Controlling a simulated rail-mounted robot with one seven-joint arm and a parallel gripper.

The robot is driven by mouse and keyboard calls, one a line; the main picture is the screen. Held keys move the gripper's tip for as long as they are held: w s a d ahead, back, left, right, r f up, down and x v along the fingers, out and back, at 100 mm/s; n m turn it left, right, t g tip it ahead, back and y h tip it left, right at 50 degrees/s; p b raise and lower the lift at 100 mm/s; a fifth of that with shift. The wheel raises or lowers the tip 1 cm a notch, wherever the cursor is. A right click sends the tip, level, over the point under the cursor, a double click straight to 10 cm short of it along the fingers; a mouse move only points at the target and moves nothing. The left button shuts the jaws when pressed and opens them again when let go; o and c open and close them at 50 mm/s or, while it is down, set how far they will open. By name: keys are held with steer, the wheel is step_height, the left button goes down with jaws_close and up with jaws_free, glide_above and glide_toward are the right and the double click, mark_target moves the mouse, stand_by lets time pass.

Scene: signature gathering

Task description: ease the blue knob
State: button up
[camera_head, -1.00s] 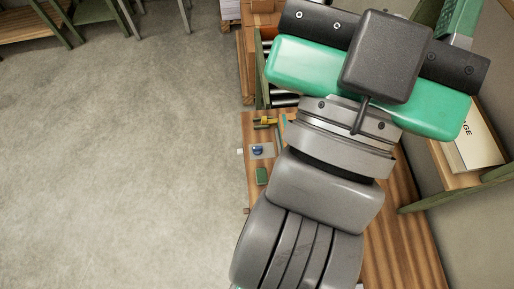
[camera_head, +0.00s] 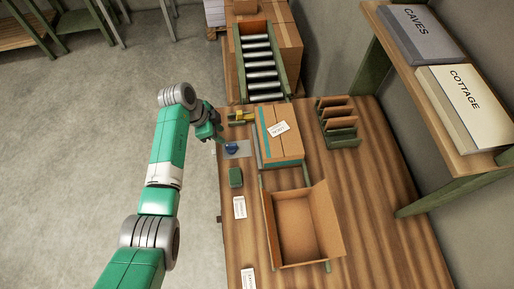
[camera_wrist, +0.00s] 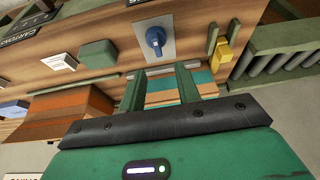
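The blue knob (camera_head: 230,148) sits on a grey plate (camera_head: 243,151) at the left edge of the wooden table, in the head view. My gripper (camera_head: 219,139) is just beyond and left of the knob in the head view. In the wrist view my gripper (camera_wrist: 160,74) has its two green fingers apart, with no object held between them. The fingers appear apart from the knob.
A green block (camera_head: 235,177) lies nearest the plate, and a yellow part (camera_head: 241,117) stands beyond it. A closed carton (camera_head: 285,148), an open box (camera_head: 297,226) and a slotted rack (camera_head: 338,125) occupy the table. A roller conveyor (camera_head: 259,62) is behind. The table's right side is clear.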

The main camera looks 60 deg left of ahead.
mark_target(231, 145)
steer(key=x, duration=0.2)
steer(key=b+x, duration=0.1)
steer(key=x, duration=0.5)
steer(key=shift+s+f, duration=0.1)
steer(key=shift+s, duration=0.15)
jaws_close()
